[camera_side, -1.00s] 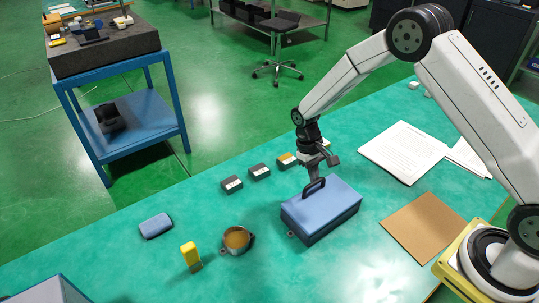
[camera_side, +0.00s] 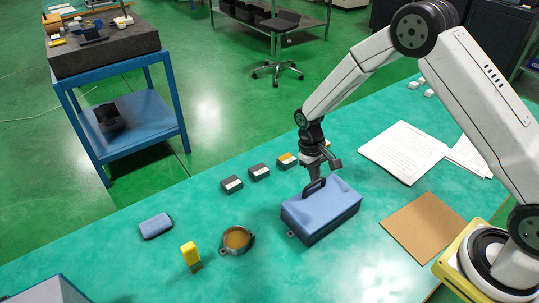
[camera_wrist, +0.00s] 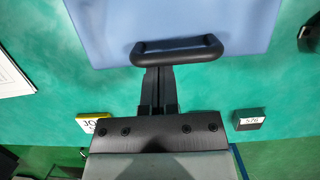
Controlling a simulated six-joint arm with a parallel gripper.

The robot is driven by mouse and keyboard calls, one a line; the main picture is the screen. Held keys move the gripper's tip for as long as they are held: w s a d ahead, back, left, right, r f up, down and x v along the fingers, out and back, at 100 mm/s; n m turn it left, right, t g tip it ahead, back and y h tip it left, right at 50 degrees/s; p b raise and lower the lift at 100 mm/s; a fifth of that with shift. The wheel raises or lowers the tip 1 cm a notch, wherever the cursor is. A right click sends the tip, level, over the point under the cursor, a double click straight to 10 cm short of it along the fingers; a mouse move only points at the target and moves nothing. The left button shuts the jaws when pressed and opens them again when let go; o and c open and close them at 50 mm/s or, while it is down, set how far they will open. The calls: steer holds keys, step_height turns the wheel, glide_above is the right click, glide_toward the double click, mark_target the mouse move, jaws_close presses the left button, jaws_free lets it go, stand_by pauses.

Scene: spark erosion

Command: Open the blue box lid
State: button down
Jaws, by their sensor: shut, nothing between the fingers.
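The blue box (camera_side: 321,212) stands on the green table with its lid closed, and a black handle (camera_side: 314,187) rises at the lid's far edge. The lid (camera_wrist: 170,25) fills the top of the wrist view, with the handle (camera_wrist: 177,49) running across its near edge. My gripper (camera_side: 316,176) is right at the handle from behind and above. In the wrist view my gripper (camera_wrist: 159,72) has its fingers together, with their tips at or just under the handle bar. I cannot tell whether they touch it. Nothing is held.
Several small labelled blocks (camera_side: 259,172) lie behind the box. A round cup (camera_side: 237,240), a yellow-topped piece (camera_side: 191,255) and a blue pad (camera_side: 156,226) lie to the left. Papers (camera_side: 404,150) and a brown sheet (camera_side: 422,227) lie to the right.

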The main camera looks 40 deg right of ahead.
mark_target(320, 191)
steer(key=shift+s+r+t, duration=0.15)
steer(key=shift+r+t, duration=0.1)
steer(key=shift+t, duration=0.05)
steer(key=shift+s+r+t, duration=0.75)
steer(key=shift+r+t, duration=0.3)
steer(key=shift+t, duration=0.05)
steer(key=shift+s+r, duration=0.4)
steer(key=shift+r, duration=0.1)
steer(key=s+r, duration=0.2)
steer(key=s, duration=1.1)
steer(key=shift+s+r, duration=0.25)
steer(key=shift+r, duration=0.2)
step_height(320, 191, up, 8)
steer(key=shift+w+f, duration=0.15)
steer(key=shift+f, duration=0.1)
